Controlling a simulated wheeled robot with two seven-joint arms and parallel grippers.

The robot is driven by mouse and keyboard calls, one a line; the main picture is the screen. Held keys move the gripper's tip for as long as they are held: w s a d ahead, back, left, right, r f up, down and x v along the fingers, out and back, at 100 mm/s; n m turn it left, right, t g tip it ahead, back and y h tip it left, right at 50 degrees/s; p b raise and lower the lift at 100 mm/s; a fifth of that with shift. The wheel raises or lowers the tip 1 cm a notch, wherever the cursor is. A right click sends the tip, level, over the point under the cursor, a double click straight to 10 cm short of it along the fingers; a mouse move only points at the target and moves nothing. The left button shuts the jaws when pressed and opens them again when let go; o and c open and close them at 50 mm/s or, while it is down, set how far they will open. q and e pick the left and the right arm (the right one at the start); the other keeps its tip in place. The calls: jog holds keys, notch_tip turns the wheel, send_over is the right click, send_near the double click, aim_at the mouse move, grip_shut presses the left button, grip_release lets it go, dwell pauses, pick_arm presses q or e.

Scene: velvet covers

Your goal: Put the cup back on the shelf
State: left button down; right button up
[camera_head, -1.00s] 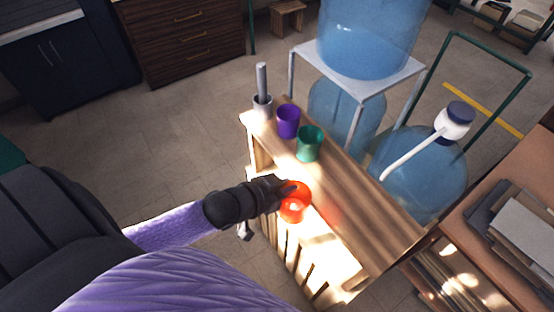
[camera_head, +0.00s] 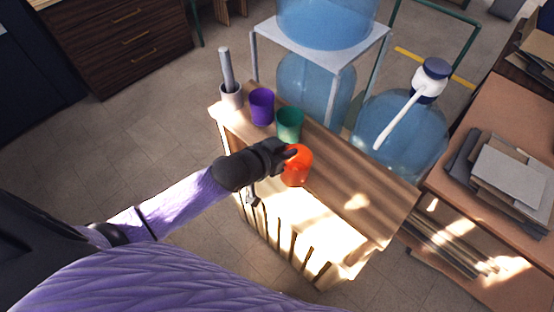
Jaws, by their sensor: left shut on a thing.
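An orange-red cup (camera_head: 298,168) is at the wooden shelf (camera_head: 350,197), over its top board near the front edge. My left gripper (camera_head: 288,154) comes in from the left and is shut on the cup at its left side. The cup looks upright; I cannot tell whether its base touches the board. A green cup (camera_head: 290,125) and a purple cup (camera_head: 262,106) stand on the same board behind it, in a row towards the far left end. My right gripper is not in view.
A grey holder (camera_head: 231,95) with an upright rod stands at the board's far left end. Large blue water bottles (camera_head: 400,135) and a metal stand (camera_head: 322,42) are behind the shelf. A cabinet with papers (camera_head: 510,170) is at right. The board right of the orange-red cup is clear.

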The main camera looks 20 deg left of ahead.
pick_arm(q)
jog(key=shift+w+d+f+b, duration=0.15)
jog(key=shift+w+f+b, duration=0.15)
jog(key=shift+w, duration=0.15)
jog(key=w+b, duration=0.1)
jog(key=w, duration=0.1)
jog(key=w+d+b, duration=0.1)
jog(key=w, duration=0.1)
jog(key=w+d+f+b, duration=0.1)
jog(key=w+b, duration=0.1)
jog(key=shift+w+d, duration=0.2)
jog(key=shift+w, duration=0.1)
jog(key=shift+w+d+b, duration=0.3)
jog(key=shift+w+b, duration=0.1)
jog(key=shift+w, duration=0.35)
jog(key=shift+f+b, duration=0.3)
jog(key=shift+f, duration=0.15)
